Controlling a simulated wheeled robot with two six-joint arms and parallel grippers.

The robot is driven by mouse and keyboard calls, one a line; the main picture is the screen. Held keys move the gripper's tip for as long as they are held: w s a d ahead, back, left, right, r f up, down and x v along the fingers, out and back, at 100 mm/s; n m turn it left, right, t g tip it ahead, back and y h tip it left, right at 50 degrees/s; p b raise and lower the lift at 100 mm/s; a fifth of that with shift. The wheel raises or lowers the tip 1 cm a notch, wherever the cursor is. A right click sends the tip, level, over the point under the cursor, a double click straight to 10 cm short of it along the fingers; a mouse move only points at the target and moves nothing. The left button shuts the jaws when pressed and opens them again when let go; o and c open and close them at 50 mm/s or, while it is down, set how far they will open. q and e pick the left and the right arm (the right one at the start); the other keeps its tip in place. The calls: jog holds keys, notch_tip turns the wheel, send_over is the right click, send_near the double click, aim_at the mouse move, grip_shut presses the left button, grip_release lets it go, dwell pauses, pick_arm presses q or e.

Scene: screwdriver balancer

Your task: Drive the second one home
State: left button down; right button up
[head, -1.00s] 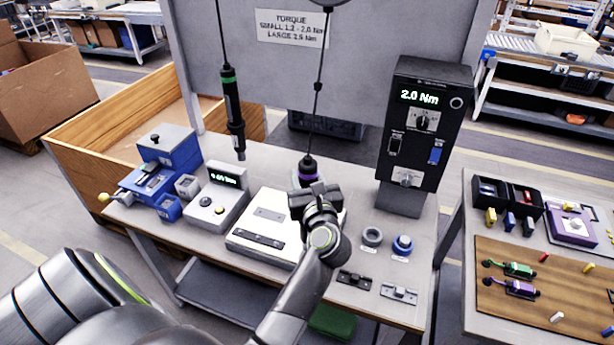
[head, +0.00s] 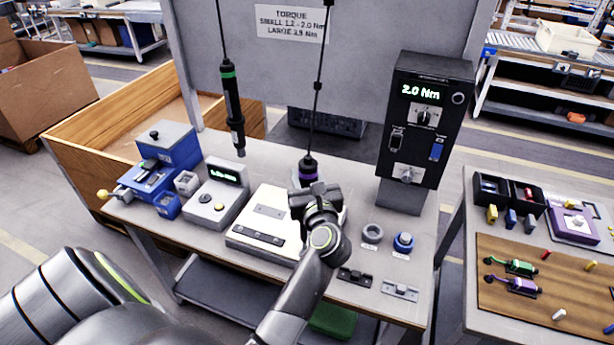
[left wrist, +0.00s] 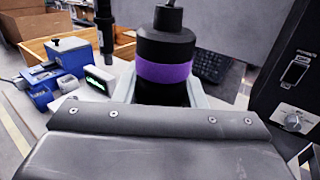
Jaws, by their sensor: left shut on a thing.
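The purple-banded screwdriver (head: 308,169) hangs upright on its cable over the workbench. My left gripper (head: 315,195) is shut on it; the purple band also shows close up in the left wrist view (left wrist: 165,73). The driver's tip is hidden behind the gripper in both views. Below is a white fixture (head: 240,246) with a dark bar (head: 258,237) and a grey plate (head: 270,212). The gripper hides its right part, and screws there are too small or covered to tell. The green-banded screwdriver (head: 232,108) hangs free to the left. My right gripper is out of view.
A black torque unit (head: 425,130) reading 2.0 Nm stands at the right. A grey display box (head: 215,200) and blue feeder (head: 170,150) stand at the left. Two round holders, grey (head: 372,233) and blue (head: 404,242), sit right of the fixture.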

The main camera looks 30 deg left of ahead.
aim_at(307, 165)
pick_arm(q)
jog(key=shift+s+f+b, duration=0.1)
jog(key=shift+f+b, duration=0.4)
jog(key=shift+f, duration=0.2)
dwell(0.9)
jog(key=shift+f+b, duration=0.5)
jog(key=shift+f, duration=0.15)
dwell(0.8)
jog(key=shift+r, duration=0.1)
jog(key=shift+r+p, duration=0.7)
jog(key=shift+p, duration=0.1)
jog(key=shift+r+p, duration=1.95)
jog(key=shift+r, duration=0.45)
